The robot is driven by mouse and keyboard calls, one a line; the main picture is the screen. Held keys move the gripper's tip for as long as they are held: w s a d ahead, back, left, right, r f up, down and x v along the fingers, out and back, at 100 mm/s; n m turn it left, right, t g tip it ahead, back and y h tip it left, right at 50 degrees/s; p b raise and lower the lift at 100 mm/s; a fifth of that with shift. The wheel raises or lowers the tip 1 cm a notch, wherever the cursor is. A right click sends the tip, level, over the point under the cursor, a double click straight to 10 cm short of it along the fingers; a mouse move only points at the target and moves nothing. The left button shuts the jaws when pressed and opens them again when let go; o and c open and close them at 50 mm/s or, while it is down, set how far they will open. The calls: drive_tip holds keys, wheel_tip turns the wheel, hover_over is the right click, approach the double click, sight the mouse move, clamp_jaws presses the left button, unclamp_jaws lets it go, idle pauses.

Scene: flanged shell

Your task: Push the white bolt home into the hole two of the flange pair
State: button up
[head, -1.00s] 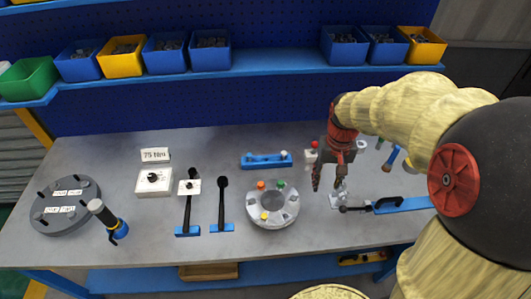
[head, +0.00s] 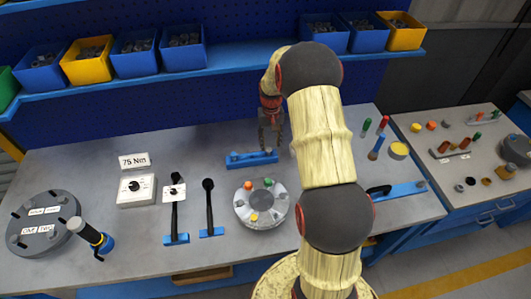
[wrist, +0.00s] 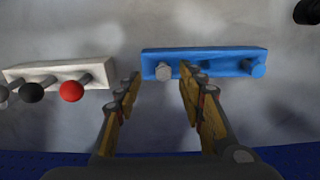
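The blue rack (head: 240,161) stands at the back middle of the bench; it also shows in the wrist view (wrist: 210,57). A pale grey-white hex-headed bolt (wrist: 163,70), seemingly the white bolt, stands in the rack, with a blue one (wrist: 258,68) beside it. My gripper (wrist: 158,84) is open, its fingers on either side of the pale bolt in the picture; contact cannot be told. In the head view my gripper (head: 271,138) is above the rack. The round grey flange pair (head: 262,207) lies in front, with orange, green and yellow heads on top. Its hole numbers are unreadable.
A white block (wrist: 60,72) with red, black and grey knobs stands near the rack. A blue-based tool (head: 405,189), torque wrench-like levers (head: 208,205) and a labelled disc (head: 45,226) lie around. A side table (head: 470,160) holds more parts.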

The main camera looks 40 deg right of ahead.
sight(269, 148)
drive_tip(key=f, duration=0.3)
drive_tip(key=f+b, duration=0.1)
drive_tip(key=f, duration=0.1)
drive_tip(key=shift+w+a+f, duration=0.1)
drive_tip(key=shift+w+f, duration=0.1)
drive_tip(key=shift+w, duration=0.2)
drive_tip(key=shift+c, duration=1.4)
clamp_jaws()
